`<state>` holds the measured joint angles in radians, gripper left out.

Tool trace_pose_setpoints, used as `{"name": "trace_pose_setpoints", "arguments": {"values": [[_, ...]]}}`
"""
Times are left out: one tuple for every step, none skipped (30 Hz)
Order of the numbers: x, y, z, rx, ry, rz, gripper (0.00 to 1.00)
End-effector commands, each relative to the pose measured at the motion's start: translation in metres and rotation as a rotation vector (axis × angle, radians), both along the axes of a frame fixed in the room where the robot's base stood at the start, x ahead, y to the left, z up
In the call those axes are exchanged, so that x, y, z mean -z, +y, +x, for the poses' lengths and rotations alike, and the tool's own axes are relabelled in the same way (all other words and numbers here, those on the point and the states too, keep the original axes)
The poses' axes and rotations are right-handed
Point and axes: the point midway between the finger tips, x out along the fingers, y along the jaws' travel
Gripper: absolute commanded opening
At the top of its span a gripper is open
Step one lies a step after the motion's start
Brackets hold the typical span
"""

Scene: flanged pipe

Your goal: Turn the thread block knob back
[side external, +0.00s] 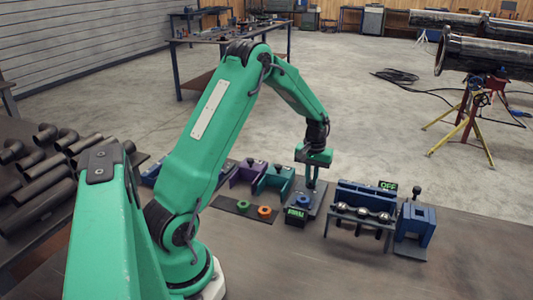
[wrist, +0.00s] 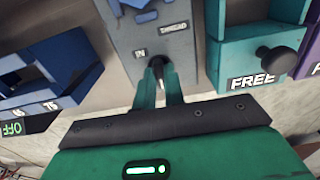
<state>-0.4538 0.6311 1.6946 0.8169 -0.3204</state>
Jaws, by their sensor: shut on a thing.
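The thread block is a grey block (wrist: 125,38) in the upper middle of the wrist view, with THREAD and IN labels on its face. In the side view its grey body (side external: 318,197) stands on the bench under my gripper (side external: 311,185). A dark knob (wrist: 157,62) sits on the block's face below the labels. In the wrist view my gripper (wrist: 161,84) is shut on the knob, with one teal finger at each side. The fingers hide part of the knob, and I cannot tell its exact angle.
A teal block (wrist: 258,45) marked FREE stands close on the right in the wrist view; a blue fixture with an OFF sign (wrist: 14,128) is on the left. In the side view, green (side external: 243,204) and orange (side external: 264,211) rings lie nearby. The front bench is clear.

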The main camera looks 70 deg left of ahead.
Motion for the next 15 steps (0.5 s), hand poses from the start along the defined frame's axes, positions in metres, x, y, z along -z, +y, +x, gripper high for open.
{"name": "trace_pose_setpoints", "arguments": {"values": [[-0.0003, 0.0004, 0.0006, -0.014, -0.002, 0.001, 0.00], [-0.0003, 0.0005, 0.0005, -0.020, -0.002, 0.001, 0.00], [-0.0003, 0.0004, 0.0006, -0.026, -0.002, 0.001, 0.00], [-0.0003, 0.0006, 0.0006, -0.028, -0.002, 0.001, 0.00], [-0.0003, 0.0006, 0.0006, -0.030, -0.002, 0.001, 0.00], [-0.0003, 0.0006, 0.0006, -0.030, -0.002, 0.001, 0.00], [-0.0003, 0.0006, 0.0006, -0.030, -0.002, 0.001, 0.00], [-0.0003, 0.0006, 0.0006, -0.030, -0.002, 0.001, 0.00], [-0.0003, 0.0006, 0.0006, -0.029, -0.003, 0.001, 0.00], [-0.0003, 0.0006, 0.0006, -0.029, -0.003, 0.001, 0.00], [-0.0003, 0.0006, 0.0006, -0.029, -0.003, 0.001, 0.00], [-0.0003, 0.0006, 0.0006, -0.029, -0.003, 0.001, 0.15], [-0.0003, 0.0006, 0.0006, -0.029, -0.003, 0.001, 0.21], [-0.0003, 0.0006, 0.0006, -0.029, -0.003, 0.001, 0.27], [-0.0003, 0.0006, 0.0006, -0.029, -0.003, 0.001, 0.33]]}}
